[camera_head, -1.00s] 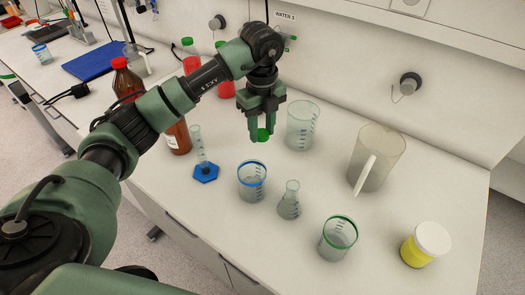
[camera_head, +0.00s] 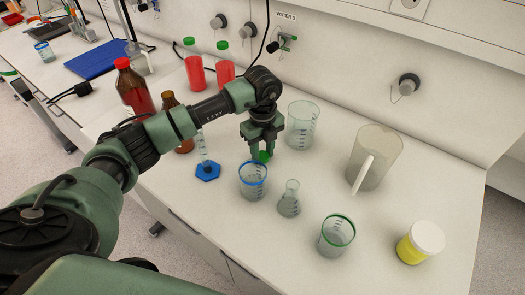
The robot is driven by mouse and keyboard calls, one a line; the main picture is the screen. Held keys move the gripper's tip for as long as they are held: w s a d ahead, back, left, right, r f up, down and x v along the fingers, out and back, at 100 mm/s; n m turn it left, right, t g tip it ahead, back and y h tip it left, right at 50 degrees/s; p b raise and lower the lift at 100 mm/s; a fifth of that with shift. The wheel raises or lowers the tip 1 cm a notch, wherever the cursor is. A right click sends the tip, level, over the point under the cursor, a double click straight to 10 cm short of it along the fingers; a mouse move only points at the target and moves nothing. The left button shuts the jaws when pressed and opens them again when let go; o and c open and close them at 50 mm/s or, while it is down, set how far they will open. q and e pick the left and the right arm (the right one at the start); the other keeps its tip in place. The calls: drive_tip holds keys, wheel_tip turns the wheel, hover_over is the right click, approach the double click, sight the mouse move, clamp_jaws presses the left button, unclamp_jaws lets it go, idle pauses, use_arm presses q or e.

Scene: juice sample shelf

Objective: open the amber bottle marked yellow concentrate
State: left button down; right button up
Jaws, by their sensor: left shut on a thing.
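My left gripper (camera_head: 263,150) is shut on a small green cap (camera_head: 263,156), pointing down over the bench behind the blue-rimmed beaker. An amber bottle (camera_head: 171,107) stands upright behind my left forearm, which hides its middle. Its neck top shows brown, with no cap visible on it. A larger amber bottle (camera_head: 131,86) with a red cap stands farther left. No bottle's writing can be read, so I cannot tell by label which is the yellow concentrate. My right gripper is not in view.
A blue-rimmed beaker (camera_head: 252,182), a flask (camera_head: 289,200) and a green-rimmed beaker (camera_head: 337,238) stand in front. A clear beaker (camera_head: 301,124), a jug (camera_head: 375,158) and a yellow jar (camera_head: 419,244) stand right. A blue-based cylinder (camera_head: 207,171) and red bottles (camera_head: 194,70) are left.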

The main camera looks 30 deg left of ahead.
use_arm(q)
drive_tip(key=c, duration=0.9)
unclamp_jaws()
drive_tip(key=shift+f, duration=0.1)
drive_tip(key=shift+c, duration=0.2)
